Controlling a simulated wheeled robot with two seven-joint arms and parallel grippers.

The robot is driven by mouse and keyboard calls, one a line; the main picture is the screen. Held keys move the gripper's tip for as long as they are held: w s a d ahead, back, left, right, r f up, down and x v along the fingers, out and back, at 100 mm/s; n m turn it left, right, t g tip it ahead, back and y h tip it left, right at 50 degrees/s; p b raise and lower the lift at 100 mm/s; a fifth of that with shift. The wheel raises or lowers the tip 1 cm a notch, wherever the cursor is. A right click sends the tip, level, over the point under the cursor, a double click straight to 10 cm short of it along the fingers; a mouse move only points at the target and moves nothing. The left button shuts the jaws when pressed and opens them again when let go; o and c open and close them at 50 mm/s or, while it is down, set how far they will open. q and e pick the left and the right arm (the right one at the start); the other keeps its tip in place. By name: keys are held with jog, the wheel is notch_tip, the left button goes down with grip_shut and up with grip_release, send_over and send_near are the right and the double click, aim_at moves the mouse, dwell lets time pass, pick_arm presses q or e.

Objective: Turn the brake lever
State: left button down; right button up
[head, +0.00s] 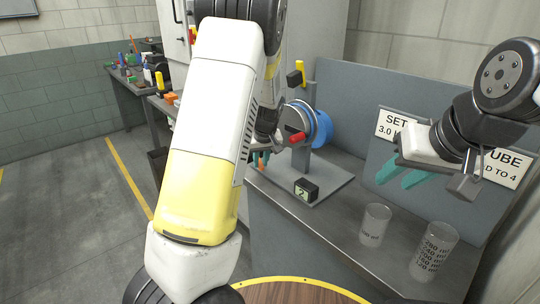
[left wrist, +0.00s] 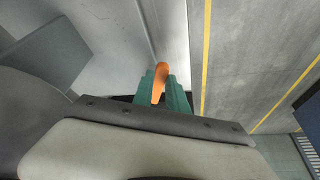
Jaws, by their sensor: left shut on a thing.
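An orange handle (left wrist: 160,82), which looks like the brake lever, stands between the teal fingers of my left gripper (left wrist: 163,92) in the left wrist view. My left gripper (head: 261,159) is shut on it, at the left edge of the bench beside the drum stand. My left arm hides much of this spot in the head view. A blue and grey drum (head: 321,128) with a red knob (head: 297,137) sits on a grey plate (head: 325,185). My right gripper (head: 401,177) is open and empty above the bench at the right.
A small black display (head: 306,191) reading 2 sits on the plate's front. A sign (head: 396,128) is on the grey back panel, partly behind my right arm.

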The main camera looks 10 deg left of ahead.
dwell(0.4)
pick_arm(q)
jog(key=shift+w+d+n, duration=0.2)
jog(key=shift+d+n, duration=0.2)
jog(key=shift+n, duration=0.2)
jog(key=c, duration=1.3)
grip_release()
jog(key=shift+y, duration=0.3)
jog(key=shift+v, duration=3.9)
jog(key=shift+c, duration=0.3)
